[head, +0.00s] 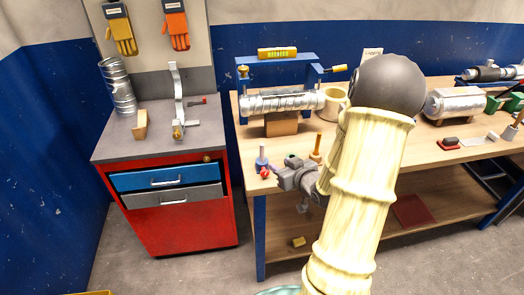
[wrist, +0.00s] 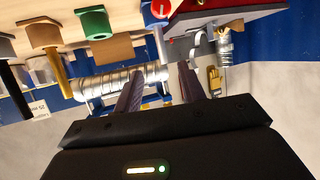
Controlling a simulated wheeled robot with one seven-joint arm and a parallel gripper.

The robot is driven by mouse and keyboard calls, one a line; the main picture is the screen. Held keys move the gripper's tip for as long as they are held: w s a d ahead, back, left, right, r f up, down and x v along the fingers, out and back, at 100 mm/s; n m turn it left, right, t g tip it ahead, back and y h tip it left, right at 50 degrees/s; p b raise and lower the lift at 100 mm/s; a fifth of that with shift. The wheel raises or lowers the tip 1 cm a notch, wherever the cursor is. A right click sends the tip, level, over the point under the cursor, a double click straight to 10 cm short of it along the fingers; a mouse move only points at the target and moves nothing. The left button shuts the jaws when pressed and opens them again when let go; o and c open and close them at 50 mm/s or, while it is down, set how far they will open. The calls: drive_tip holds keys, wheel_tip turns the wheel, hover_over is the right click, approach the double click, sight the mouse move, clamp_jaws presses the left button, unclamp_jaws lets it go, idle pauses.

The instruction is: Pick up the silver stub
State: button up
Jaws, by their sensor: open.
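A silver spiral-seamed cylinder (head: 118,86) stands slightly tilted at the back left of the red cabinet's top; it also shows small in the wrist view (wrist: 224,42). A longer silver spiral duct (head: 282,103) lies level by the blue frame on the workbench; it shows between and behind my fingers in the wrist view (wrist: 110,82). Another silver cylinder (head: 455,103) lies further right on the bench. I cannot tell which one is called the stub. My gripper (head: 284,178) is open and empty at the bench's front left corner, apart from all three. Its fingers show in the wrist view (wrist: 158,88).
The blue frame (head: 290,60) stands over the duct. A metal bracket-like tool (head: 178,100) and a wooden block (head: 140,124) are on the red cabinet (head: 180,222). Small handled tools (head: 262,160) stand near my gripper. A floor gap separates cabinet and bench.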

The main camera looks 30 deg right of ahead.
sight(263, 154)
drive_tip(key=p+x, duration=0.1)
drive_tip(key=x, duration=0.8)
drive_tip(key=shift+a+f, duration=0.1)
drive_tip(key=shift+w, duration=0.1)
drive_tip(key=shift+p+x, duration=1.15)
drive_tip(key=shift+x, duration=1.35)
drive_tip(key=shift+f, duration=0.1)
clamp_jaws()
